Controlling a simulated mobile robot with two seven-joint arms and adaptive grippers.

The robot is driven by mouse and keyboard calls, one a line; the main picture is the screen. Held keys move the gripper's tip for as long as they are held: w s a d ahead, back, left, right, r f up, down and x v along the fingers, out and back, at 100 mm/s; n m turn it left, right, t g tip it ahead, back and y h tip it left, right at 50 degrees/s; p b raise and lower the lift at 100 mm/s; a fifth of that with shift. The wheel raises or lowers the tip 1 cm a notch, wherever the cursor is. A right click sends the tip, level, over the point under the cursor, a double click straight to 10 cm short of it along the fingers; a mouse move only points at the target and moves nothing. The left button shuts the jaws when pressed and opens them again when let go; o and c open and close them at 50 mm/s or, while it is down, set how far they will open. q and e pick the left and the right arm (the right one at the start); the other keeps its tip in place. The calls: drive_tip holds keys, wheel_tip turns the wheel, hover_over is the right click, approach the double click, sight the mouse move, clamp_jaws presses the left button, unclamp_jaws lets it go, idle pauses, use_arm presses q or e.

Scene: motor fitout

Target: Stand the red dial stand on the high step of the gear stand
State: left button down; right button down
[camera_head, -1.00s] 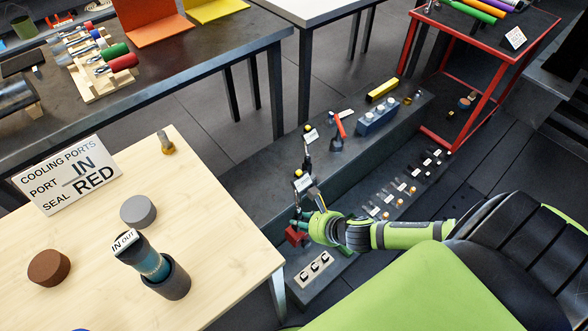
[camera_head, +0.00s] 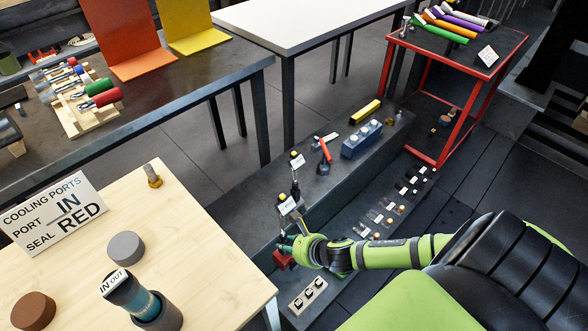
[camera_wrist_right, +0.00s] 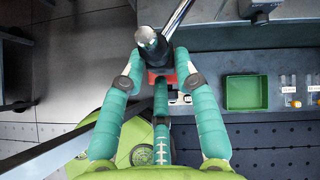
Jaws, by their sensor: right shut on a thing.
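The red dial stand is in my right gripper (camera_head: 292,248). Its red base (camera_head: 283,261) shows below the fingers, and a thin rod with a white tag (camera_head: 288,206) rises above them. In the right wrist view the teal fingers close around its dark round part (camera_wrist_right: 155,48), with a silver rod and some red (camera_wrist_right: 163,76) showing. The dark two-level stand, which I take as the gear stand, has a high step (camera_head: 243,205) behind the gripper. The red base is near its front end; I cannot tell whether they touch. My left gripper is out of view.
The high step carries a blue block (camera_head: 361,140), a yellow bar (camera_head: 365,111) and a red-handled tool (camera_head: 325,150). Several small parts lie on the low step. A wooden table (camera_head: 205,235) stands at left. A green bin (camera_wrist_right: 246,92) shows in the wrist view.

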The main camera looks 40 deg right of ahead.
drive_tip(key=w+a+f+b, duration=0.1)
drive_tip(key=w+b, duration=0.1)
drive_tip(key=w, duration=0.5)
drive_tip(key=w+a+f+b, duration=0.1)
drive_tip(key=w+f+b, duration=0.1)
drive_tip(key=w, duration=0.5)
idle(0.5)
drive_tip(key=shift+d+p, duration=0.15)
drive_tip(key=shift+p, duration=0.25)
idle(1.2)
drive_tip(key=shift+f+b, duration=0.3)
drive_tip(key=shift+f, duration=0.05)
idle(0.5)
drive_tip(key=c, duration=0.9)
unclamp_jaws()
drive_tip(key=shift+o, duration=0.2)
drive_tip(key=shift+s, duration=0.1)
